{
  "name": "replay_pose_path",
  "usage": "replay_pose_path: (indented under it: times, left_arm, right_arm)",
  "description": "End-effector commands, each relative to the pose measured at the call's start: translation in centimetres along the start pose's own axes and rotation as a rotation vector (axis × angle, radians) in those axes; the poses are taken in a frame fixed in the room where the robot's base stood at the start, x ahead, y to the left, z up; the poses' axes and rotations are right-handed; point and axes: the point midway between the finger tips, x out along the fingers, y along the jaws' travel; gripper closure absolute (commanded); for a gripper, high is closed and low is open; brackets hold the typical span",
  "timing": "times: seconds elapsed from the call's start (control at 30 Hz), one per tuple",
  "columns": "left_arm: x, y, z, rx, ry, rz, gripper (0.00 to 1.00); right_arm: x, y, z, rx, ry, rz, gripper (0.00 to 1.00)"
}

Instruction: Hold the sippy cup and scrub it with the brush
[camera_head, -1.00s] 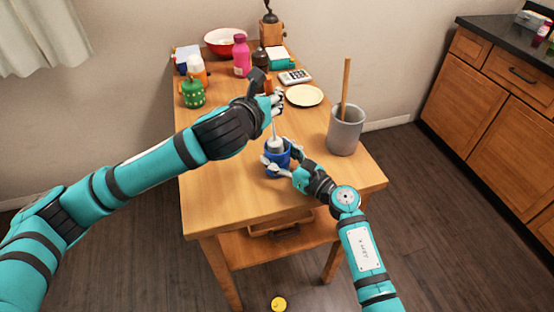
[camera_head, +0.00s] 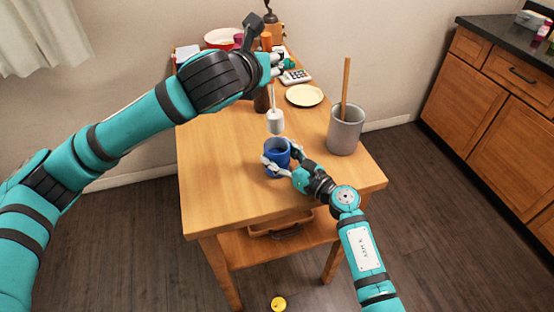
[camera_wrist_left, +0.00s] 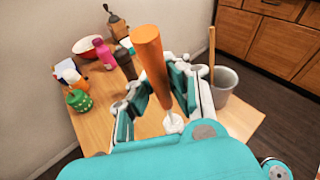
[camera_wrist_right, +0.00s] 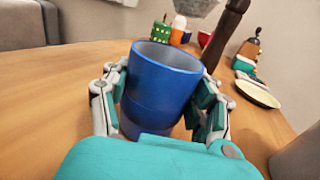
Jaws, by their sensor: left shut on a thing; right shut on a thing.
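The blue sippy cup (camera_head: 277,160) stands upright near the front of the table with its open top facing up. My right gripper (camera_head: 279,166) is shut around its sides, and the cup fills the right wrist view (camera_wrist_right: 160,88). My left gripper (camera_head: 272,66) is shut on the brush and is above and behind the cup. The brush's white head (camera_head: 275,122) hangs down, just above the cup's rim and clear of it. Its orange handle (camera_wrist_left: 152,60) rises between the left fingers in the left wrist view. The cup is hidden there.
A grey bin (camera_head: 345,132) with a wooden stick stands right of the cup. A pink bottle (camera_wrist_left: 104,54) and a green pot (camera_wrist_left: 79,100) stand at the far left. The table's front left is clear.

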Motion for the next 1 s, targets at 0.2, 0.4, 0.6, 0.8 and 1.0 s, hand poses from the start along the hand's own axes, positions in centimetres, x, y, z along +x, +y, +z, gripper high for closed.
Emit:
replay_pose_path:
  times: [0.2,0.4,0.6,0.8,1.0]
  left_arm:
    - [0.0,0.0,0.0,0.0,0.0,0.0,1.0]
    - [0.0,0.0,0.0,0.0,0.0,0.0,1.0]
    - [0.0,0.0,0.0,0.0,0.0,0.0,1.0]
    - [0.0,0.0,0.0,0.0,0.0,0.0,1.0]
    - [0.0,0.0,0.0,0.0,-0.001,0.0,1.0]
  right_arm:
    - [-0.1,0.0,-0.4,0.001,0.007,0.0,0.76]
    - [-0.1,0.0,-0.4,0.001,0.007,0.0,0.36]
    - [0.0,0.0,-0.2,0.001,0.004,0.0,0.12]
    - [0.0,0.0,-0.1,0.0,0.002,0.0,0.12]
    - [-1.3,-0.1,-0.2,-0.001,0.003,-0.001,0.12]
